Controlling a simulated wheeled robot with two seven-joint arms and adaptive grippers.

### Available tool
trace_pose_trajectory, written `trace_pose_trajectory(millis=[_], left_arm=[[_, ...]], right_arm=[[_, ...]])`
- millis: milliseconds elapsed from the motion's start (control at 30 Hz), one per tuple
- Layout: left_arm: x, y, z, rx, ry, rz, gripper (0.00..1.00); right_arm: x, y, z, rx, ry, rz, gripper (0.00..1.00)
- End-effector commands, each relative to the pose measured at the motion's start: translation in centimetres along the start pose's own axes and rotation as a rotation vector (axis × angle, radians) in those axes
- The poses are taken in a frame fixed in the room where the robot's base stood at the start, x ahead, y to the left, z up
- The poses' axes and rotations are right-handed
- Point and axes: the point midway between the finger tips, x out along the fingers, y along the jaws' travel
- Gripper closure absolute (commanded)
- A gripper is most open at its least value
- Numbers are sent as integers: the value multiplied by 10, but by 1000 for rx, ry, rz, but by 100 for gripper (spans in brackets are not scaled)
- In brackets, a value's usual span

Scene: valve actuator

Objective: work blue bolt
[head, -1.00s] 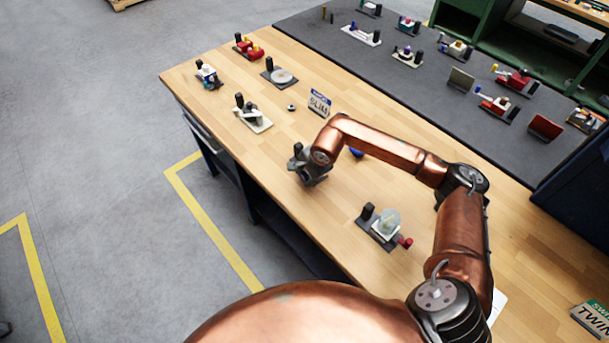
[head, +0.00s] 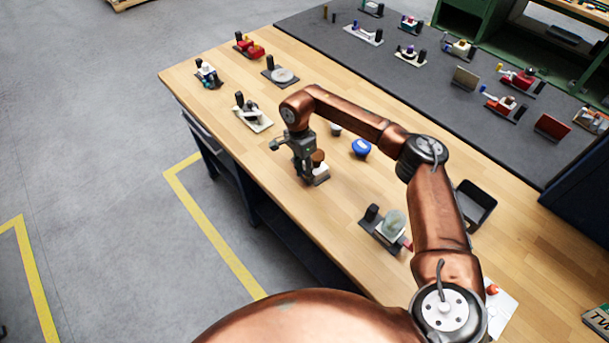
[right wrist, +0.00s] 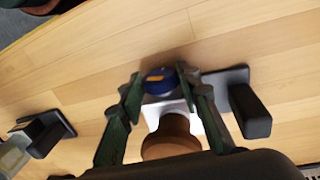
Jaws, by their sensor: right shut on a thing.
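The blue bolt (right wrist: 160,80) shows as a short blue cylinder between the fingertips of my right gripper (right wrist: 160,84) in the right wrist view. The gripper is shut on it. Below it are a white part (right wrist: 166,108) and a round brown part (right wrist: 171,137); a dark base with a black post (right wrist: 250,106) is at the right. In the head view my right gripper (head: 305,174) points down at this small unit, whose brown cap (head: 318,158) shows beside the fingers. The blue bolt is hidden there. My left gripper is not in view.
A separate blue round thing (head: 361,147) lies right of the gripper. A unit with a pale dome (head: 393,225) stands nearer me. A white-grey unit (head: 253,113) stands beyond, to the left. A dark open tray (head: 475,205) is right of my arm. Bare wood (head: 345,190) lies between.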

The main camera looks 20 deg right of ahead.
Motion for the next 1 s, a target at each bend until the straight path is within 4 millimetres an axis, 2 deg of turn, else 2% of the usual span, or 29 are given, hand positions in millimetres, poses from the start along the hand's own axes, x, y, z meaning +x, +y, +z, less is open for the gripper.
trace_pose_trajectory(millis=[200, 700, 733, 1000], left_arm=[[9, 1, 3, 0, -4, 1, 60], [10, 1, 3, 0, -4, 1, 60], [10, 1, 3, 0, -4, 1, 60], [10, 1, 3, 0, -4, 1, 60]], right_arm=[[1, -2, 1, -1, -1, 69, 93], [1, -2, 1, -2, -1, 92, 93], [1, -2, 1, -2, -1, 92, 68], [0, -2, 0, -1, -1, 91, 51]])
